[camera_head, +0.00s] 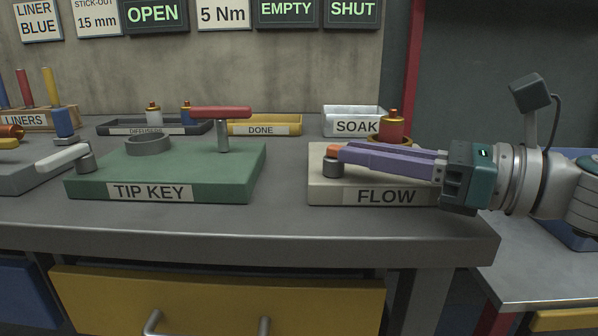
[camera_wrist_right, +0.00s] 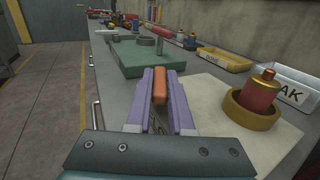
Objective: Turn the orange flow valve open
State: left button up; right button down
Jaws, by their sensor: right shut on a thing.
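The orange flow valve handle (camera_head: 332,150) sits on a short dark post at the left side of the cream block labelled FLOW (camera_head: 322,190). My right gripper (camera_head: 345,153) comes in from the right, with its purple fingers around the handle. In the right wrist view the orange handle (camera_wrist_right: 160,86) lies between the two purple fingers (camera_wrist_right: 160,95), which are shut on it. Most of the handle is hidden by the fingers in the head view. My left gripper is in neither view.
A green TIP KEY block (camera_head: 200,170) with a red-handled lever (camera_head: 220,112) and a pale lever (camera_head: 62,158) stands to the left. A brass-and-red fitting (camera_wrist_right: 258,95) stands in a ring on the cream block. A white SOAK tray (camera_head: 345,112) and yellow DONE tray (camera_head: 285,120) stand behind.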

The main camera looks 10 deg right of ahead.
jog(key=shift+w+d+n+g+y+b, duration=0.1)
jog(key=shift+w+n+g+y+b, duration=0.05)
jog(key=shift+n+g+y+b, duration=0.4)
jog(key=c, duration=0.8)
grip_release()
jog(key=v, duration=1)
jog(key=shift+r, duration=0.1)
jog(key=shift+c, duration=0.3)
